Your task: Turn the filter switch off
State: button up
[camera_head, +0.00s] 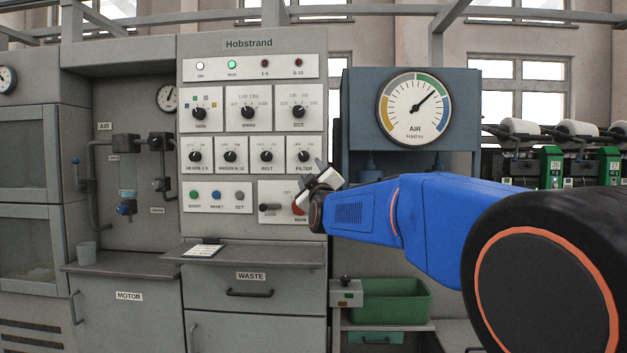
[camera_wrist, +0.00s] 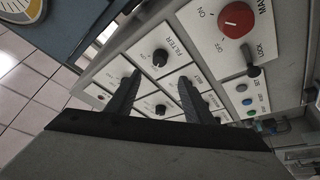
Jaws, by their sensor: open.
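The filter switch (camera_head: 304,156) is a black rotary knob on a white plate labelled FILTER, at the right end of a row of similar knobs on the grey Hobstrand panel. In the wrist view, the filter switch (camera_wrist: 160,58) shows tilted, just beyond and between the fingertips. I cannot tell which mark its pointer is on. My gripper (camera_head: 324,175) is just right of and below the switch in the head view. It is open and empty, its two dark fingers (camera_wrist: 158,77) apart and pointing at the panel. No contact with the knob shows.
The belt knob (camera_head: 266,156) sits left of the filter plate. The red main switch (camera_head: 299,204) and black lock knob (camera_wrist: 253,71) are below the filter. The speed and size (camera_head: 298,112) dials are above. A blue air gauge housing (camera_head: 463,110) stands to the right.

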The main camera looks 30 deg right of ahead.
jog(key=shift+v, duration=2.25)
jog(key=shift+a+f, duration=0.1)
jog(key=s+a+f+m+g+y, duration=0.1)
jog(key=s+a+f+g+y, duration=0.1)
jog(key=s+a+f, duration=0.35)
jog(key=s+a+f+g+y, duration=0.2)
jog(key=s+f+g, duration=0.1)
jog(key=f, duration=0.6)
jog(key=s+a+f+m+g+y, duration=0.1)
jog(key=s+a+f+g+y, duration=0.1)
jog(key=s+a+f, duration=0.35)
jog(key=s+a+f+m+g, duration=0.1)
jog(key=s+f+g, duration=0.3)
jog(key=s+f, duration=0.6)
jog(key=s+a+f+m+g+y, duration=0.1)
jog(key=s+a+f+m+g, duration=0.1)
jog(key=s+f, duration=0.9)
jog(key=s+a+g, duration=0.1)
jog(key=g, duration=0.1)
jog(key=shift+s+f+m+g, duration=0.3)
jog(key=shift+s, duration=0.1)
